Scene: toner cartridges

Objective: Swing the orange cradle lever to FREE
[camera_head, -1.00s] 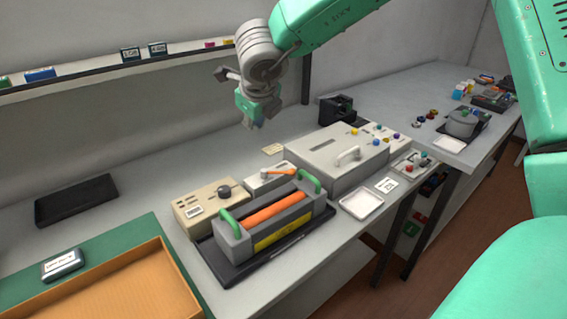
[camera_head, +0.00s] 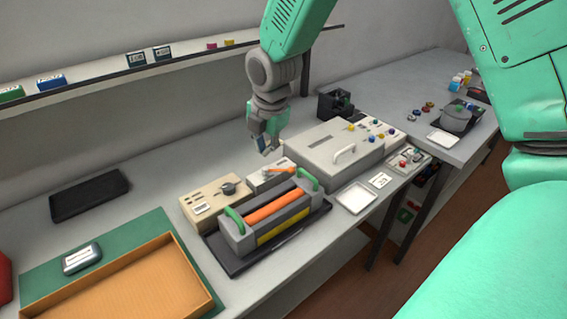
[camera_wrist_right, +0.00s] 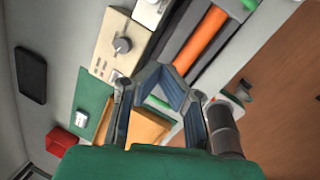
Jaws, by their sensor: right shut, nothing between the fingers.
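The orange cradle lever (camera_head: 280,170) lies on top of a small pale box (camera_head: 262,182), behind the grey toner cradle (camera_head: 268,219). The cradle holds an orange roller (camera_head: 273,207), which also shows in the wrist view (camera_wrist_right: 201,44), and has green end handles. My right gripper (camera_head: 266,148) points down just behind and above the lever in the head view, apart from it. Its fingers also show in the wrist view (camera_wrist_right: 172,84), shut and empty. The lever itself cannot be made out in the wrist view. My left gripper is not in view.
A beige box with a dark knob (camera_head: 217,198) stands left of the lever box. A large pale unit with a white handle (camera_head: 330,152) stands to its right. An orange-lined tray (camera_head: 122,283) lies at front left.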

